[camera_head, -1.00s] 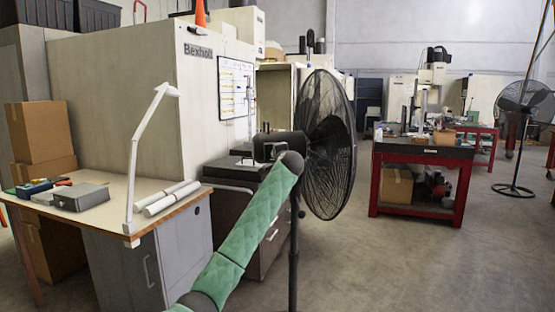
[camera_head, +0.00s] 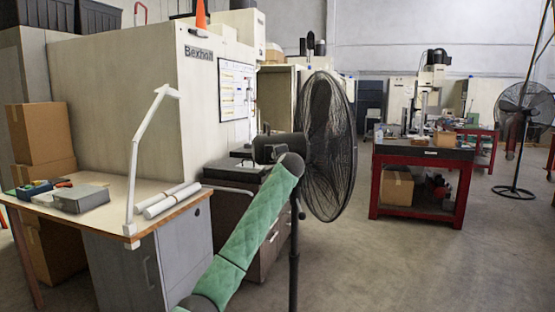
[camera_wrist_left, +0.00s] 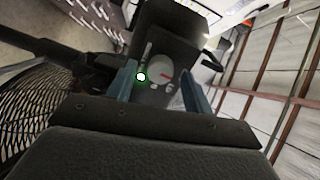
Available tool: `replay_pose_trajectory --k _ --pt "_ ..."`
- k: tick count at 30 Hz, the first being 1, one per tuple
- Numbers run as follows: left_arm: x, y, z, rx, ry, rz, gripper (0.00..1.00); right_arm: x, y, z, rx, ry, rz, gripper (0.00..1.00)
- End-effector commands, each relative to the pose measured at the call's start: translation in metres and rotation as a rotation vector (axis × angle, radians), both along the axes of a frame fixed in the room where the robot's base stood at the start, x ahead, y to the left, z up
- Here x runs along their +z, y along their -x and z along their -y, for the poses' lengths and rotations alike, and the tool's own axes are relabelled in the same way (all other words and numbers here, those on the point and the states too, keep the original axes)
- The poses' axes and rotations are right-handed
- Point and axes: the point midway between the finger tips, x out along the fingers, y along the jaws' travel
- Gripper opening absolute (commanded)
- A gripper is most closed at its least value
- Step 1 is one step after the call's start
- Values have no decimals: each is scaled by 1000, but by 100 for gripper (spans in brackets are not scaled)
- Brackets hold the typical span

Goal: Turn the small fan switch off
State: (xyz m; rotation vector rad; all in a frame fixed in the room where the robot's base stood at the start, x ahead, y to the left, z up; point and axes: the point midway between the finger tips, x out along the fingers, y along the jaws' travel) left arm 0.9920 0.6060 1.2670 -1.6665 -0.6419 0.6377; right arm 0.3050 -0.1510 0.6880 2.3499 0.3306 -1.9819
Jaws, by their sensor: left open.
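A black pedestal fan (camera_head: 328,145) stands in the middle of the head view, its caged head facing right and its motor housing (camera_head: 283,146) behind the cage. In the left wrist view the dark housing (camera_wrist_left: 172,45) fills the upper middle. In the head view my green-sleeved arm hides part of the fan.
A wooden-topped desk (camera_head: 90,213) with a white lamp (camera_head: 142,150) stands at left. A dark drawer cabinet (camera_head: 255,225) stands behind the fan. A red workbench (camera_head: 420,155) and another pedestal fan (camera_head: 523,105) stand to the right. The floor between is clear.

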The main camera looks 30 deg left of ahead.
Motion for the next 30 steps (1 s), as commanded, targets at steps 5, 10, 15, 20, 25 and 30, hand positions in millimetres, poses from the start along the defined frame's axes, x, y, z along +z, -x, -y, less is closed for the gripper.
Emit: replay_pose_trajectory --k 5,10,15,20,25,30 --pt "-1 11 12 -2 -1 2 51 -7 -3 -4 4 -11 18 36" --pt "0 30 31 -2 -1 1 51 -19 -8 -16 18 -35 43 36" --pt "2 46 47 -1 0 0 51 -32 -11 -21 27 -46 58 36" --pt "4 53 54 -1 0 0 51 -33 -13 -25 33 -52 73 36" --pt "4 54 55 0 1 -1 51 -32 -13 -27 35 -58 75 36" --pt "4 54 54 0 1 -1 51 -31 -13 -28 30 -60 74 36"
